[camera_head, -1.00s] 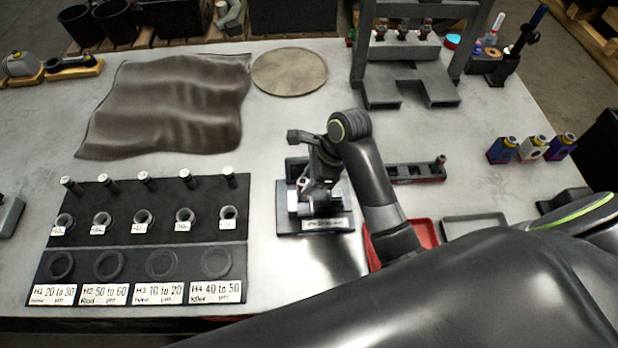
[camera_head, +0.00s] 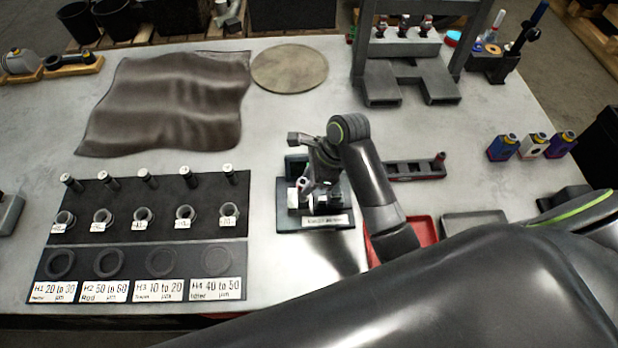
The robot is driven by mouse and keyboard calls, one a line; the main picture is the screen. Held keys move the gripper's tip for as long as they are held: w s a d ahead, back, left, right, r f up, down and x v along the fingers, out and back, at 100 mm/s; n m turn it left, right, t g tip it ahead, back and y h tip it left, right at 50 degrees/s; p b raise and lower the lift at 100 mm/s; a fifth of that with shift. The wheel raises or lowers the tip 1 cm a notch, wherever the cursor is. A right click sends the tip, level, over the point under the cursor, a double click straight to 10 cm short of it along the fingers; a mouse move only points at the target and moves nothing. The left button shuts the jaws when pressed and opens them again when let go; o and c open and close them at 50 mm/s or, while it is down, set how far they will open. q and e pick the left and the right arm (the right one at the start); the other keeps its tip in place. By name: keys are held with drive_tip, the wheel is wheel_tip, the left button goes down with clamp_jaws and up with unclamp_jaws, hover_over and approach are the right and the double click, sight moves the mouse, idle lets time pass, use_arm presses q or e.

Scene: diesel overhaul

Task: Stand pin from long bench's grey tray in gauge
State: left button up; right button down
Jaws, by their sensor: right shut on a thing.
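The gauge (camera_head: 288,222) is a dark block with a small label at its front, standing near the middle of the bench. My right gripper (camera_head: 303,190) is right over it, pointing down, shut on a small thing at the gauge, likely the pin. The fingers and wrist hide most of it, so I cannot tell whether it touches the gauge or stands upright. The grey tray (camera_head: 474,222) lies to the right, partly hidden behind my right arm; its visible part looks empty. My left gripper is not in view.
A red tray (camera_head: 424,232) lies beside the grey one. A black rack (camera_head: 150,215) with several pins, rings and labelled recesses stands at left. A dark cloth (camera_head: 170,100) and round disc (camera_head: 290,69) lie behind. A press frame (camera_head: 400,75) stands at back right.

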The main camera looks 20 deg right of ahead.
drive_tip(key=shift+f, duration=0.35)
drive_tip(key=shift+f, duration=0.25)
drive_tip(key=shift+f, duration=0.4)
drive_tip(key=shift+f, duration=0.2)
idle(0.5)
drive_tip(key=shift+f, duration=0.35)
drive_tip(key=shift+f, duration=0.25)
drive_tip(key=shift+f, duration=0.25)
idle(0.4)
